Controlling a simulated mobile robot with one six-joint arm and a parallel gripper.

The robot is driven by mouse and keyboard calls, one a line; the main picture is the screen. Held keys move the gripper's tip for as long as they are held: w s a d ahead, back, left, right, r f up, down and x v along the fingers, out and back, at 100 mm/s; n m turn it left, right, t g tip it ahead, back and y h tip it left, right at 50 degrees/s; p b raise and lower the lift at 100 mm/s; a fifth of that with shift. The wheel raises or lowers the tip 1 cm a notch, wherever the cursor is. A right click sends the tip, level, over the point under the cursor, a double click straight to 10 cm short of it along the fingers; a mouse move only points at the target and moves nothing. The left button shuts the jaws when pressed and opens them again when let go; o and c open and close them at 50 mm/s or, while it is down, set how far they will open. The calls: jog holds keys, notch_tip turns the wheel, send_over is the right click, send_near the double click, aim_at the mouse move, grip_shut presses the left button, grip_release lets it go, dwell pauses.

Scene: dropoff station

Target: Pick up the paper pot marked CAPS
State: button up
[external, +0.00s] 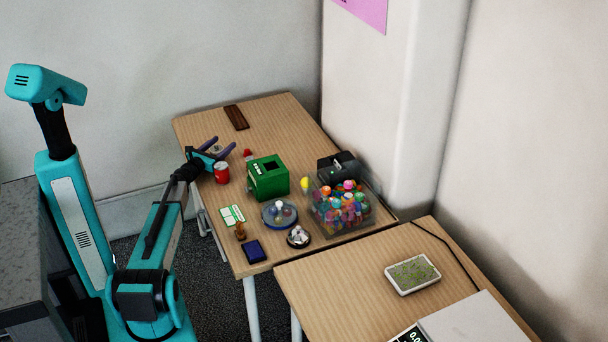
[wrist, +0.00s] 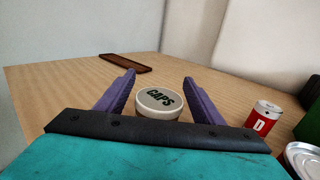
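The paper pot marked CAPS (wrist: 160,103) shows in the wrist view as a round white pot with dark letters on its pale lid. It stands upright on the wooden table. My gripper (wrist: 158,84) is open, with one purple finger on each side of the pot and a gap between each finger and it. The pot's lower front is hidden by my gripper's body. In the external view my gripper (external: 222,146) is low over the left part of the table, and I cannot make out the pot there.
A red and white cylinder marked D (wrist: 262,118) stands right of the pot. A red can (external: 221,173) is close to my gripper, with a green box (external: 268,178) further right. A brown tray (external: 236,117) lies at the back, with bare table around it.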

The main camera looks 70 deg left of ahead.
jog(key=c, duration=0.9)
jog(key=shift+r, duration=0.15)
jog(key=shift+r+p, duration=0.4)
jog(key=shift+r, duration=4.45)
